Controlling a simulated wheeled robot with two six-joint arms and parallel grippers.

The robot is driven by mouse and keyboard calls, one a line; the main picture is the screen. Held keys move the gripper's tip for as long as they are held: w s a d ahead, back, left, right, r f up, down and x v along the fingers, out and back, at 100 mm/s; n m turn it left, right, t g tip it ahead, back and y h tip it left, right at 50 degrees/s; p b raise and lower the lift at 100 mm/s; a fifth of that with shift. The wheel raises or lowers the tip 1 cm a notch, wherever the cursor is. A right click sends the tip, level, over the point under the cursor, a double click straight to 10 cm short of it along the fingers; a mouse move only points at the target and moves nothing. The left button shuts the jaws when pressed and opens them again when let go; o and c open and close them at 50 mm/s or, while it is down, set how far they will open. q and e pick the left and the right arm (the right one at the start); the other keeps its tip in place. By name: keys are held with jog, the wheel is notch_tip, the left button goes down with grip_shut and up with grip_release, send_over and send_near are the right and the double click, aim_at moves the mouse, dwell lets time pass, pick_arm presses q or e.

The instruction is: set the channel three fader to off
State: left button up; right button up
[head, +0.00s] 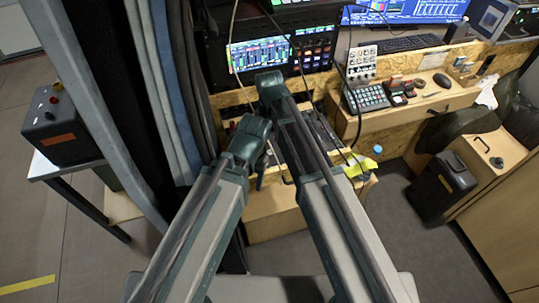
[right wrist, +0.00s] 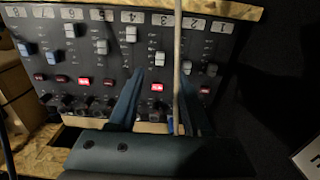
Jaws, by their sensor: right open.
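The fader panel fills the upper part of the right wrist view, with numbered labels running from 8 at left to 1 at right. The channel three fader (right wrist: 160,58) has a pale grey cap about midway along its track, under label 3 (right wrist: 162,19). A red lit button (right wrist: 157,87) is below it in the picture. My right gripper (right wrist: 160,73) is open, with one fingertip on each side of the channel three column, and the cap shows just above the gap. I cannot tell whether the fingertips touch the panel. In the head view my arms hide most of the panel.
A thin pale cable (right wrist: 177,50) crosses the right wrist view beside channel three. The channel four fader (right wrist: 131,33) and channel two fader (right wrist: 185,67) stand close on either side. In the head view, a keypad (head: 366,98) is on the wooden desk to the right.

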aim_at(270, 152)
notch_tip(270, 152, down, 6)
jog(key=b, duration=0.5)
jog(key=shift+f, duration=0.25)
grip_shut()
dwell(1.0)
